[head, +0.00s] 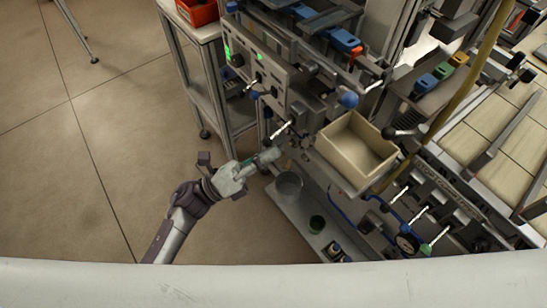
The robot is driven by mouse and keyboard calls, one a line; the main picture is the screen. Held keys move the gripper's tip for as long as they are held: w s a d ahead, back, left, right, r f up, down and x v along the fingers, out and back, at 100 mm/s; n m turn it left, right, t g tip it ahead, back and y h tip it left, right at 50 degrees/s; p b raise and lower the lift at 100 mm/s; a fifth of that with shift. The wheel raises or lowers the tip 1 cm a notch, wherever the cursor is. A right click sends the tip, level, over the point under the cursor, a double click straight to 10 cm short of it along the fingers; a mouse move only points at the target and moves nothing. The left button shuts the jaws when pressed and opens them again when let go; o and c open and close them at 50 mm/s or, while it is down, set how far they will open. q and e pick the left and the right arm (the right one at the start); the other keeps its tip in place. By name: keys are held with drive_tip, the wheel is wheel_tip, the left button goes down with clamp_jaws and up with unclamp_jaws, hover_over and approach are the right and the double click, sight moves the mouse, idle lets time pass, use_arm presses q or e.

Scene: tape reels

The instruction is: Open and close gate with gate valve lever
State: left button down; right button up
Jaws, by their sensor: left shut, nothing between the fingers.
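My left gripper (268,156) reaches in from the lower left and is shut and empty. Its tip is at the left side of the machine, just below a short white-handled lever (281,130). I cannot tell whether it touches the machine. More pale levers (418,214) stand in a row at the lower right. A blue ball knob (348,100) and a black ball knob (388,132) sit higher on the machine. I cannot tell which of these is the gate valve lever, and I cannot make out the gate. My right gripper is not in view.
A cream open bin (352,150) sits right of my gripper. A control panel (258,62) with green lights is above.

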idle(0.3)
use_arm(q)
wheel_tip(320, 180, up, 5)
drive_tip(key=a+n+g+y+p, duration=0.15)
drive_tip(key=y+p, duration=0.25)
drive_tip(key=p, duration=0.8)
drive_tip(key=s+v, duration=0.1)
drive_tip(key=v, duration=1.1)
drive_tip(key=shift+d+f+y, duration=0.2)
drive_tip(key=shift+d+y, duration=0.05)
drive_tip(key=shift+y, duration=0.15)
drive_tip(key=shift+f+n+t, duration=0.1)
drive_tip(key=shift+n+t, duration=0.15)
